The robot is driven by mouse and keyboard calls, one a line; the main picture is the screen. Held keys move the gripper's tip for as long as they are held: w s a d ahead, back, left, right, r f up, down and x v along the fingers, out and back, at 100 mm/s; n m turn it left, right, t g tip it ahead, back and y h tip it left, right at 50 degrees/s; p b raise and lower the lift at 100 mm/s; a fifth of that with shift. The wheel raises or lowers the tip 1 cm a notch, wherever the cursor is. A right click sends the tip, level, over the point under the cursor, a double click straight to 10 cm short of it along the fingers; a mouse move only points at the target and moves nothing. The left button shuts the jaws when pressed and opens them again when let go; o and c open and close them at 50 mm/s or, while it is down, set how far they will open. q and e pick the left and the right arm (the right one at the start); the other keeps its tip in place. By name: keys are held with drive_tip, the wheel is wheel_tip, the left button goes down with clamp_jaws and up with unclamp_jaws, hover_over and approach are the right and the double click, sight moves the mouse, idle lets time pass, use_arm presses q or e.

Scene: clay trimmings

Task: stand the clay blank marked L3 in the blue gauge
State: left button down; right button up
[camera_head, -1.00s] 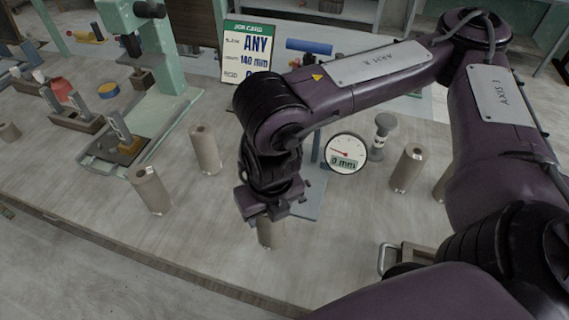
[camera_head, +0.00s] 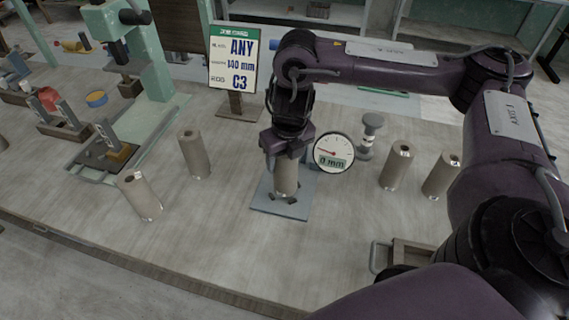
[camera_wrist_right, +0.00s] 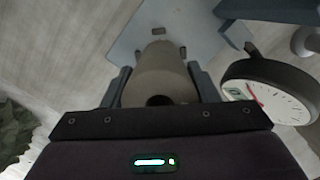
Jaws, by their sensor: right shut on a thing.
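My right gripper (camera_head: 286,154) is shut on a grey-brown clay blank (camera_head: 286,180) and holds it upright over the plate of the blue gauge (camera_head: 298,207). In the right wrist view the blank (camera_wrist_right: 160,75) sits between the two fingers, its hole facing the camera. I cannot tell whether its foot touches the plate. No mark is readable on it. The gauge's round dial (camera_head: 333,152) reads 0 mm and also shows in the right wrist view (camera_wrist_right: 275,93). My left gripper is not in view.
Other blanks stand on the bench: two at left (camera_head: 140,195) (camera_head: 194,154) and two at right (camera_head: 397,165) (camera_head: 441,175). A job card (camera_head: 233,58) reads ANY, 140 mm, C3. A green press (camera_head: 150,60) stands back left. A wooden tray (camera_head: 408,257) lies front right.

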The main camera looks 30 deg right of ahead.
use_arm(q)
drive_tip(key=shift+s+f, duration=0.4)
use_arm(e)
drive_tip(key=shift+f, duration=0.7)
drive_tip(key=shift+f, duration=0.15)
drive_tip(key=o, duration=1.4)
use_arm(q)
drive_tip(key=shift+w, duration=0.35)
use_arm(e)
drive_tip(key=r+p, duration=0.1)
drive_tip(key=r, duration=0.1)
drive_tip(key=r+p, duration=0.1)
drive_tip(key=r, duration=0.2)
drive_tip(key=s+r+p, duration=0.1)
drive_tip(key=r, duration=0.1)
drive_tip(key=shift+s+r+p, duration=0.1)
drive_tip(key=shift+r+p, duration=0.2)
drive_tip(key=shift+r, duration=0.1)
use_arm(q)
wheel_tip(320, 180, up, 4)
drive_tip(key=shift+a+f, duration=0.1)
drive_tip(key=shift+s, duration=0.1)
